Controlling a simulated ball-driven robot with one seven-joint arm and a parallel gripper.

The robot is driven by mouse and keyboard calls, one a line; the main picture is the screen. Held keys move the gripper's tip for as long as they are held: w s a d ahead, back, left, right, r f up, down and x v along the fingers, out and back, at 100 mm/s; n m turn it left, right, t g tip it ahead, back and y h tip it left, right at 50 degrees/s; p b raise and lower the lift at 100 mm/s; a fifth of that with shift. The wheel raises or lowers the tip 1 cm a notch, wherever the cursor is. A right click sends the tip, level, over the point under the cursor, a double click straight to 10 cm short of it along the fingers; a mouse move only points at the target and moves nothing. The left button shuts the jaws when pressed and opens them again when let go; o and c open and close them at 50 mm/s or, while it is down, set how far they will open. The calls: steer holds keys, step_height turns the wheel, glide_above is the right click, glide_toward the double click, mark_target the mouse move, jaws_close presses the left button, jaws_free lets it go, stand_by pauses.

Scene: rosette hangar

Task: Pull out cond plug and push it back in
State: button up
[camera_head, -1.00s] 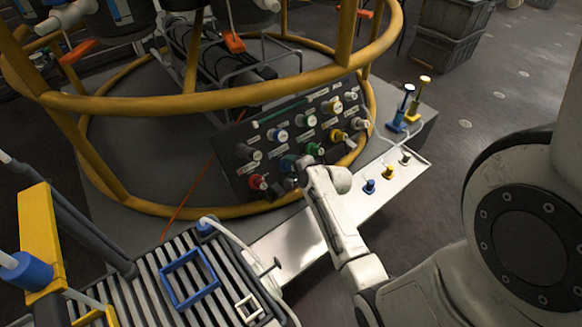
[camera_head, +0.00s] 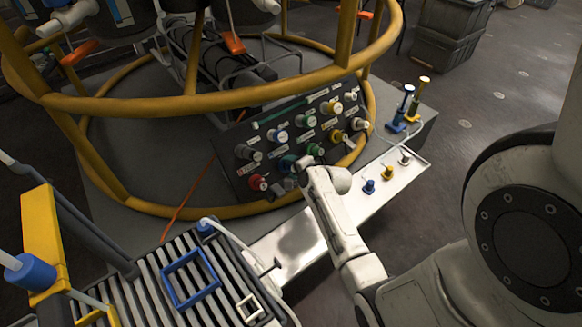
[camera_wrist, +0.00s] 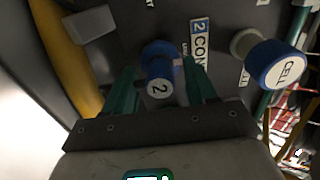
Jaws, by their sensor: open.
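My gripper (camera_wrist: 160,92) is open, with one green finger on each side of the plug. In the wrist view a small gap seems to show at each side; I cannot tell whether either finger touches. In the head view my gripper (camera_head: 298,170) is at the panel's lower edge, where my wrist hides the plug.
The dark panel (camera_head: 238,168) carries several coloured plugs. A blue-capped plug marked "CELL" (camera_wrist: 277,64) is close on the right in the wrist view. A yellow ring rail (camera_head: 200,103) passes above the panel. Small blue, yellow and white pieces stand on the pale shelf (camera_head: 345,206).

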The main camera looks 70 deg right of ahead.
steer(key=shift+c, duration=0.2)
stand_by(0.4)
jaws_close()
stand_by(0.3)
steer(key=shift+p, duration=0.3)
steer(key=shift+s+a+r+p, duration=0.25)
steer(key=shift+s+r+p, duration=0.1)
steer(key=shift+r+p, duration=0.1)
steer(key=shift+p+v, duration=2)
steer(key=shift+v, duration=0.4)
steer(key=shift+s+f, duration=0.1)
